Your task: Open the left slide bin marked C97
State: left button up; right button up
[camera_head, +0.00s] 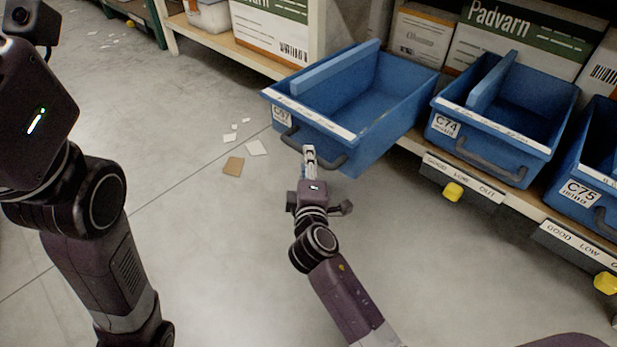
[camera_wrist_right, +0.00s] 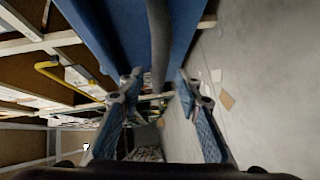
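The blue slide bin marked C97 (camera_head: 370,135) is the leftmost of the blue bins in the head view. It sticks far out from the shelf over the floor, and its inside looks empty. Its dark handle (camera_head: 333,163) runs along the front, below the label; the handle also shows in the right wrist view (camera_wrist_right: 158,45). My right gripper (camera_head: 309,153) is at this handle. In the wrist view its fingers (camera_wrist_right: 158,84) are spread on either side of the handle, with gaps visible. My left arm is at the left of the head view, its gripper fingers out of frame.
Blue bins C74 (camera_head: 500,125) and C75 (camera_head: 590,180) sit to the right on the shelf. Yellow tabs (camera_head: 453,192) hang below the shelf edge. Cartons (camera_head: 268,30) stand behind. Paper scraps (camera_head: 233,166) lie on the floor, which is otherwise open at left and front.

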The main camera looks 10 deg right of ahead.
jog(key=s+r, duration=0.1)
jog(key=s, duration=0.6)
jog(key=shift+s+a, duration=0.3)
jog(key=shift+a, duration=0.1)
